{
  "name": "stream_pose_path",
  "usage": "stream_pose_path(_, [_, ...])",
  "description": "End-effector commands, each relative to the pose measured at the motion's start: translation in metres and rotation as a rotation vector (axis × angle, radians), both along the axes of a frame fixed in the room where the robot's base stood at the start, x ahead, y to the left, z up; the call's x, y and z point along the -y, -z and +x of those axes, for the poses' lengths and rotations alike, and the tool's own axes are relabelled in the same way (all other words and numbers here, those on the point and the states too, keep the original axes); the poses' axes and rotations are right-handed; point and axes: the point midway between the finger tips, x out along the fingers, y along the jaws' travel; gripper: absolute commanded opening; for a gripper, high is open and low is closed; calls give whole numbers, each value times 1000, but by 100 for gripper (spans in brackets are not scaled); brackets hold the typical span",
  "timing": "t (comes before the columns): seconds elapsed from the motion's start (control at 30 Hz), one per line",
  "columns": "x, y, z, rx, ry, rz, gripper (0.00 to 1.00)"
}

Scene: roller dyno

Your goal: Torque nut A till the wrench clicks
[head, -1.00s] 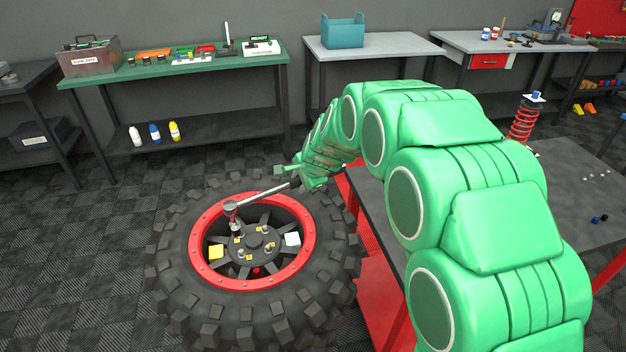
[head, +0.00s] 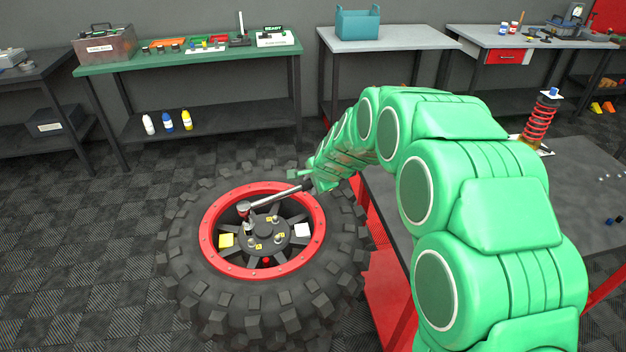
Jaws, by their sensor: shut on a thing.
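A large black tyre (head: 335,285) with a red-rimmed wheel (head: 208,245) lies flat on the floor. Several studs or nuts with small yellow labels ring its dark hub (head: 264,237). A torque wrench (head: 275,198) reaches from my gripper (head: 312,184) down-left to the hub. Its head and socket (head: 245,211) stand over the upper-left nut position, covering what lies beneath; I cannot read that label. My gripper is shut on the wrench's dark handle, above the wheel's upper-right rim. The arm partly hides the jaws.
A red-framed dark table (head: 575,185) stands at right, close to my arm. Benches line the back wall, including a green one (head: 200,58). The checkered floor at left (head: 80,250) is clear.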

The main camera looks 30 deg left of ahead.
Motion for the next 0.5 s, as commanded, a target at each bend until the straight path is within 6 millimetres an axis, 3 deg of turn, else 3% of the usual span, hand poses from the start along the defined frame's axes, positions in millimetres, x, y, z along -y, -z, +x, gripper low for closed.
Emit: stream_pose_path(0.5, [0, 26, 1, 2, 1, 0, 0])
